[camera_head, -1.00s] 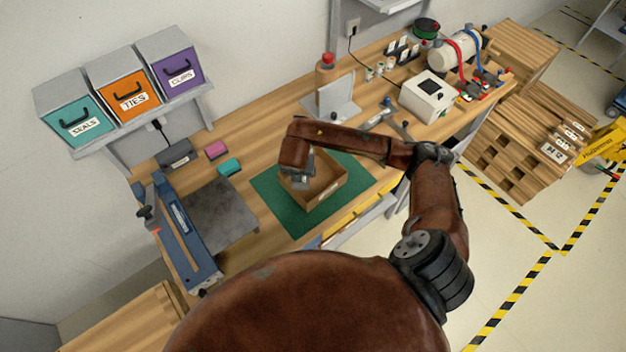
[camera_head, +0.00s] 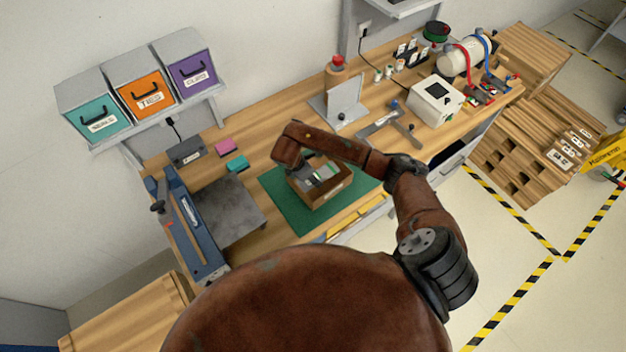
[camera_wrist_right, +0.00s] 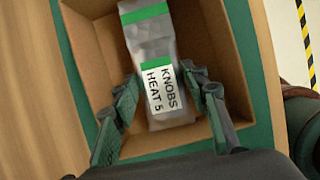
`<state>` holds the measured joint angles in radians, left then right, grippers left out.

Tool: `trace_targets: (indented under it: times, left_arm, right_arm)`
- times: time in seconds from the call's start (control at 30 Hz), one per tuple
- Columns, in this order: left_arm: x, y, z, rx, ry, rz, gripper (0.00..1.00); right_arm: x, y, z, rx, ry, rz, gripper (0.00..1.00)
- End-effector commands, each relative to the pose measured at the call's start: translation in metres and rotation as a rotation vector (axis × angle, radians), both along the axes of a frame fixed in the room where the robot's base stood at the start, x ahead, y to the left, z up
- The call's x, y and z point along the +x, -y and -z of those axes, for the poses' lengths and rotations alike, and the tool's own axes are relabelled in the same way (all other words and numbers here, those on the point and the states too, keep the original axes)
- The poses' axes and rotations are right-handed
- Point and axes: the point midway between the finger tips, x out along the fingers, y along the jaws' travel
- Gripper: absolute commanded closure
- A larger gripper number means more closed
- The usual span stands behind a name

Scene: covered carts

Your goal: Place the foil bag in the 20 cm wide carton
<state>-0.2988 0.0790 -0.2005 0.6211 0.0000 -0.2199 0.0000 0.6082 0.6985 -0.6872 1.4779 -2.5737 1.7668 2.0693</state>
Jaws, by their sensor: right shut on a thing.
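The foil bag (camera_wrist_right: 155,60) is silver with green bands and a white label reading "KNOBS HEAT 5". My right gripper (camera_wrist_right: 165,92) is shut on the bag, one finger on each side of it. In the right wrist view the bag lies within the walls of the open brown carton (camera_wrist_right: 85,55); whether it touches the floor cannot be told. In the head view the carton (camera_head: 325,193) stands on the green mat, with the bag (camera_head: 322,176) showing inside it and my right gripper (camera_head: 307,172) reaching in at its left. My left gripper is not in view.
The green mat (camera_head: 287,205) lies on the wooden bench. A blue tool with a grey plate (camera_head: 225,205) stands left of it. Pink (camera_head: 225,146) and teal (camera_head: 237,163) blocks lie behind. A grey angle plate (camera_head: 345,100) and white device (camera_head: 434,102) stand farther right.

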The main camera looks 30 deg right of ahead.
Motion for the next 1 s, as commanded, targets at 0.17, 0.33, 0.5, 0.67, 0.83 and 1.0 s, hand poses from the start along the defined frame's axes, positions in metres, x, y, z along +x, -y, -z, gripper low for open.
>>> trace_targets:
  times: [0.17,0.33,0.5,0.67,0.83,1.0]
  left_arm:
    - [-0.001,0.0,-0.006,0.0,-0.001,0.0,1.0]
    - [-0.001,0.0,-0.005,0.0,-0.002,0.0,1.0]
    - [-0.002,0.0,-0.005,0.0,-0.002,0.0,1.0]
    - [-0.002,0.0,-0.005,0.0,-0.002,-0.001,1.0]
    - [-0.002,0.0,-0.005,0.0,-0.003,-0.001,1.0]
    - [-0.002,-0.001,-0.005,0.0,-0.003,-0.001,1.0]
  right_arm:
    - [-0.001,0.0,0.024,0.001,-0.003,0.001,0.83]
    - [0.0,0.0,0.028,0.0,0.0,-0.001,0.83]
    - [0.0,0.0,0.029,0.0,0.0,-0.001,0.56]
    - [0.0,0.0,0.028,0.0,0.0,-0.001,0.45]
    - [0.0,0.0,0.028,0.0,0.0,-0.001,0.41]
    - [0.0,0.0,0.027,0.0,0.001,-0.001,0.41]
